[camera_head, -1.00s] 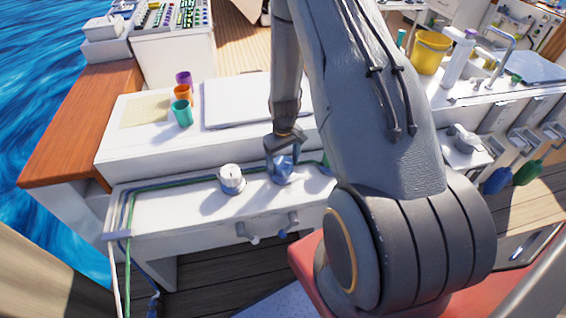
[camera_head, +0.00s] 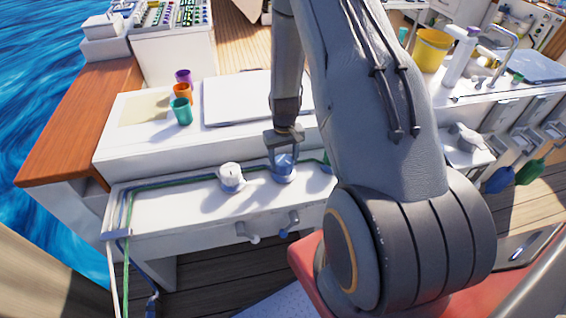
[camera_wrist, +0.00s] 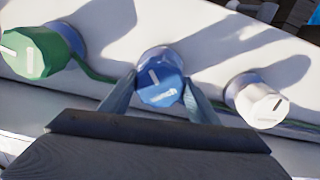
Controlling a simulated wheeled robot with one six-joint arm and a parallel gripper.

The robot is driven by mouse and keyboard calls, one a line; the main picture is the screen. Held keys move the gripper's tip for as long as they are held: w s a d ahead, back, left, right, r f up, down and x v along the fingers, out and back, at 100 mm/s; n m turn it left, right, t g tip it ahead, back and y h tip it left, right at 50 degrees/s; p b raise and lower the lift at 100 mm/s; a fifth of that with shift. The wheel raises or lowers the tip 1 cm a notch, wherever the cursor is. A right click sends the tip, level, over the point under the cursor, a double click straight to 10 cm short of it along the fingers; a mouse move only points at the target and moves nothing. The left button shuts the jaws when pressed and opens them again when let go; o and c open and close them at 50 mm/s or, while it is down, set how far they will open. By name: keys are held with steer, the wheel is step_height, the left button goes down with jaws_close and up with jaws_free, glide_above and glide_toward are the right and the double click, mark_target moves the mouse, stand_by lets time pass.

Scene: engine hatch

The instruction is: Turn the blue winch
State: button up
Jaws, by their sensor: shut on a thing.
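The blue winch (camera_wrist: 160,78) stands upright on the white bench, with a white line mark and lettering on its top. In the head view the blue winch (camera_head: 283,172) is partly covered by my gripper (camera_head: 284,150). In the wrist view my gripper (camera_wrist: 160,92) has one finger on each side of the winch's drum, shut on it. The white mark on its top leans slightly left of upright in the wrist view.
A white winch (camera_head: 231,177) stands close beside the blue one, and a green winch (camera_wrist: 38,52) on the other side. Green and blue lines run along the white bench (camera_head: 160,212). Handles (camera_head: 247,232) stick out of its front. Cups (camera_head: 182,110) stand on the raised ledge behind.

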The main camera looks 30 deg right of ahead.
mark_target(284, 160)
steer(key=m+b, duration=0.1)
steer(key=m, duration=0.4)
steer(key=shift+b, duration=0.4)
steer(key=shift+m, duration=0.3)
steer(key=o, duration=1.1)
steer(key=shift+c, duration=0.2)
steer(key=shift+r, duration=0.15)
steer(key=shift+r+b, duration=0.95)
steer(key=shift+r, duration=2.85)
